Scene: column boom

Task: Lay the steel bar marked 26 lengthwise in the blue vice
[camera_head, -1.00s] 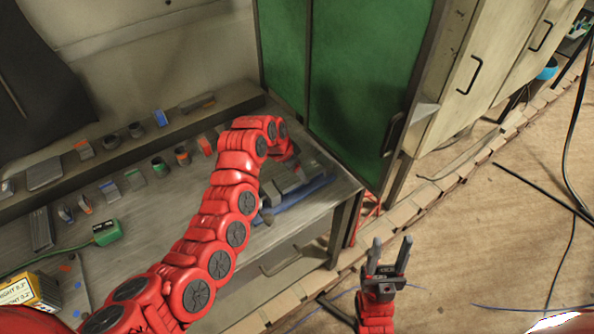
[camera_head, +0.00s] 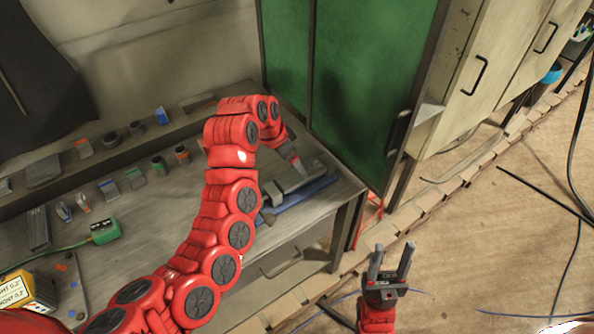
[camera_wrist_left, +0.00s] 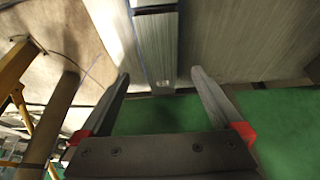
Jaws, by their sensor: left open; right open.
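The blue vice (camera_head: 302,193) lies at the right end of the workbench, with grey metal parts along its blue body. My left gripper (camera_wrist_left: 160,77) is open and empty above the bench, close to the vice in the head view. In the left wrist view a long grey metal piece with bluish edges (camera_wrist_left: 157,45) shows between and beyond the fingertips. It looks like part of the vice; I cannot tell whether a bar lies in it. No mark 26 is readable, so I cannot identify the steel bar. My right gripper (camera_head: 393,246) is open, empty and upright, off the bench's front right.
The workbench (camera_head: 130,225) holds several small items in rows, a dark grey block (camera_head: 38,228), a green box (camera_head: 104,231) with a cable, and a yellow box (camera_head: 25,290). A green cabinet (camera_head: 360,90) stands just beyond the vice. Cables lie on the floor at right.

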